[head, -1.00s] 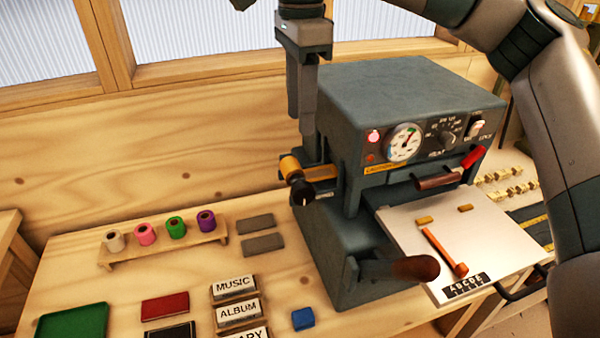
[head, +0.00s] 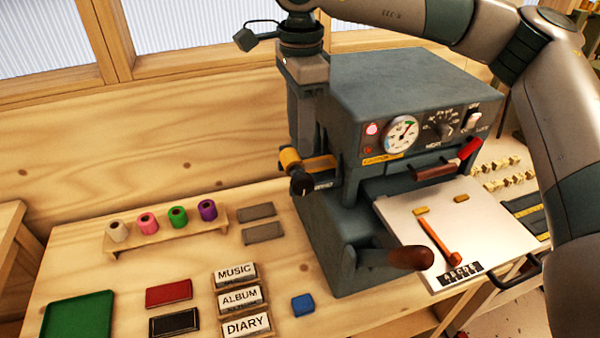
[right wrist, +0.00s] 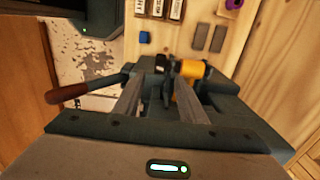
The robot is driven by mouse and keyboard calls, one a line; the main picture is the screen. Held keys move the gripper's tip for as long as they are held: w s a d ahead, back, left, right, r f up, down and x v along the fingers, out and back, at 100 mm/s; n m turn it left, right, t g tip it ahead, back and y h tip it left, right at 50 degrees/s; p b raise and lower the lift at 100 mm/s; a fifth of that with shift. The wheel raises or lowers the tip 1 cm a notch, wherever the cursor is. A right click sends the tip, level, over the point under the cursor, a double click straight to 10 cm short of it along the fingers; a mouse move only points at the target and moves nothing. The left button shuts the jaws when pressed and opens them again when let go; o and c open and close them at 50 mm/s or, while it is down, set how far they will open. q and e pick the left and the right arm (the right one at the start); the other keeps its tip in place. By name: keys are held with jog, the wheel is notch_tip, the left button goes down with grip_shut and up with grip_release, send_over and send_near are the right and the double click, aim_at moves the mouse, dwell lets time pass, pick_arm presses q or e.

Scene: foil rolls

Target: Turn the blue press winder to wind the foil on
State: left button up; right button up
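The blue-grey press (head: 420,85) stands on the wooden bench. On its left side is the winder, a gold foil roll (head: 290,159) with a dark knob (head: 301,184) at its near end. My right gripper (head: 306,150) points down from above, just behind the roll in the head view. In the right wrist view its two fingers (right wrist: 160,98) are apart with nothing held; the gold roll (right wrist: 192,69) and the dark knob (right wrist: 161,63) lie beyond them. I cannot tell whether the fingers touch the winder. My left gripper is not in view.
A rack (head: 165,240) with white, pink, green and purple rolls stands left. Grey blocks, a blue block (head: 303,305), name plates (head: 240,298), pads and a green tray (head: 78,318) lie on the bench. The press's brown-handled lever (head: 410,258) juts forward.

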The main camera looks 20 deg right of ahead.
aim_at(300, 175)
notch_tip(300, 175, down, 10)
jog(key=p, duration=0.3)
jog(key=shift+r+p, duration=0.1)
jog(key=shift+p, duration=0.2)
jog(key=shift+f, duration=0.9)
grip_shut()
